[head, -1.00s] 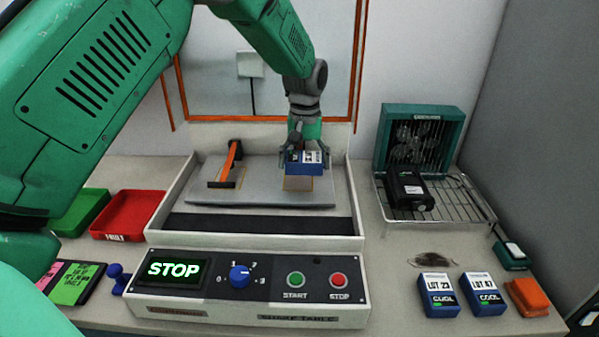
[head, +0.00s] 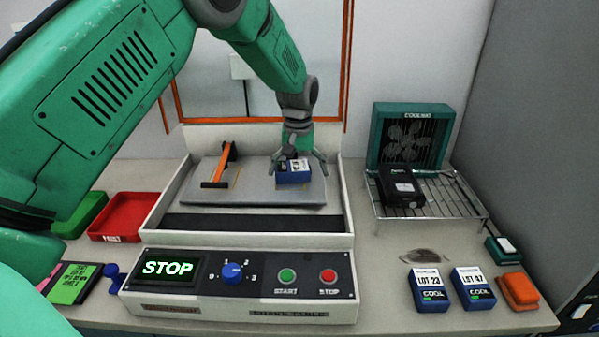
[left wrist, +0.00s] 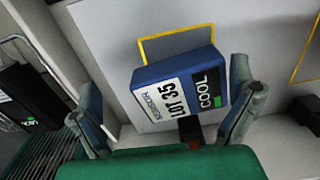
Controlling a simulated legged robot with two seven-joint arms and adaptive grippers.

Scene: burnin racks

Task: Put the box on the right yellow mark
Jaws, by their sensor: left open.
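The blue box (head: 293,173), labelled LOT 35 and COOL, rests on the grey plate of the shake table. It shows large in the left wrist view (left wrist: 180,85). The right yellow mark (left wrist: 176,42) shows as an outline past one edge of the box, which covers the rest of it. The left yellow mark (head: 238,177) lies beside an orange-handled clamp. My left gripper (head: 299,163) is open above the box, with its fingers spread on either side; in the left wrist view a clear gap shows at one finger. My right gripper is not in view.
The orange clamp (head: 222,166) stands left of the box, and low white walls (head: 347,200) enclose the plate. The control panel (head: 240,287) reads STOP. At right are a wire cooling rack (head: 440,205) with a black unit and two blue LOT boxes (head: 428,290).

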